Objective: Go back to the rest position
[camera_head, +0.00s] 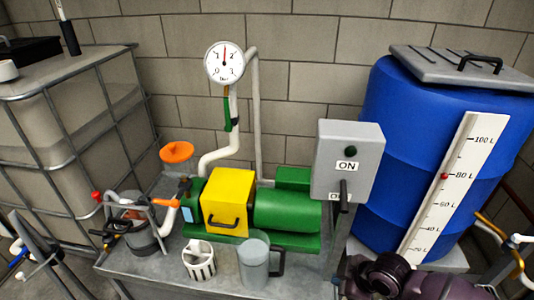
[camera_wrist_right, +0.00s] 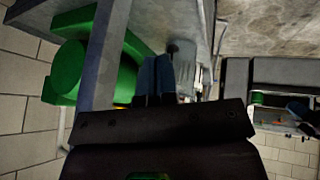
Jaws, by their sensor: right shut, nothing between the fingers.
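My right gripper (camera_wrist_right: 156,78) shows in the right wrist view as two blue fingers side by side, shut with nothing between them. Past the fingers are the grey metal bench (camera_wrist_right: 100,55) and the green pump (camera_wrist_right: 68,68), with no visible contact. In the head view a dark purple part of my right arm fills the lower right, in front of the blue barrel (camera_head: 392,120); I cannot make out the fingertips there.
The bench holds the pump with its yellow guard (camera_head: 228,195), a white basket (camera_head: 198,262), a grey jug (camera_head: 254,264) and a strainer (camera_head: 138,225). A grey switch box (camera_head: 348,150) reads ON. A gauge (camera_head: 224,63) stands behind; a caged tank (camera_head: 60,140) is left.

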